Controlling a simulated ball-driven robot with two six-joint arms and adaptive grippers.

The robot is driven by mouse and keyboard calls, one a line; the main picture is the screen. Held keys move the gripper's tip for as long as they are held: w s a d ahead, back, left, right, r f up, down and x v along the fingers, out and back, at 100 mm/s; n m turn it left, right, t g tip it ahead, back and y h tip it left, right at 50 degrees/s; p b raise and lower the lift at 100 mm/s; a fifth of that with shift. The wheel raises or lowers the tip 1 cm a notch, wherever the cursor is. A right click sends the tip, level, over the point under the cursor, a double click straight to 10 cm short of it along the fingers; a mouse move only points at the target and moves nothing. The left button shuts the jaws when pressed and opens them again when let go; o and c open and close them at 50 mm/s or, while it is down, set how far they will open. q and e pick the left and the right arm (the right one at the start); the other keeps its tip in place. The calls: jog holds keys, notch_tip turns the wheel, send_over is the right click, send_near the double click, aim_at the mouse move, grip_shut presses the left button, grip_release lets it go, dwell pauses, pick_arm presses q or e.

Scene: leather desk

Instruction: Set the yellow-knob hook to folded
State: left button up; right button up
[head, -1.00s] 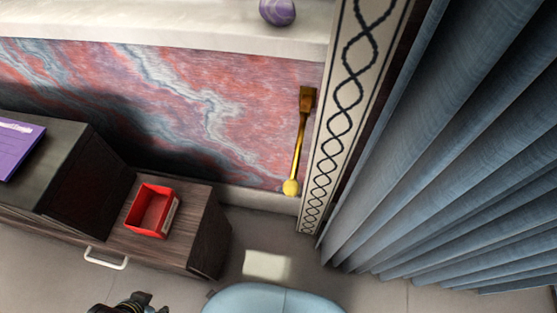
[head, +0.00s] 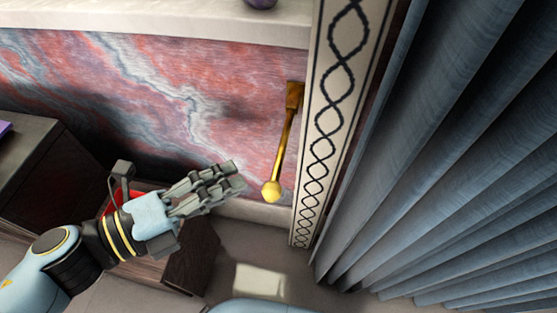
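The yellow-knob hook (head: 281,152) is a brass arm on a small brown wall mount (head: 295,95). The arm hangs down, slightly slanted, along the red marbled wall beside the patterned trim. Its round yellow knob (head: 271,191) is at the lower end. My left gripper (head: 240,175) points right, with its fingertips just left of the knob in the picture and apart from it. Its fingers look close together, and I cannot tell whether they are open or shut. Nothing shows in its grasp. My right gripper is not in view.
Blue curtains (head: 450,150) fill the right side. A patterned trim strip (head: 325,140) stands right of the hook. A red box (head: 112,205) on the wooden cabinet (head: 190,265) is mostly hidden behind my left gripper. A pale ledge (head: 150,18) runs above.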

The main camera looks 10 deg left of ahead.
aim_at(278, 159)
pick_arm(q)
jog(key=x, duration=0.9)
jog(key=shift+w+d, duration=0.2)
jog(key=shift+w, duration=0.2)
jog(key=shift+c, duration=0.2)
grip_shut()
jog(key=shift+f, duration=0.1)
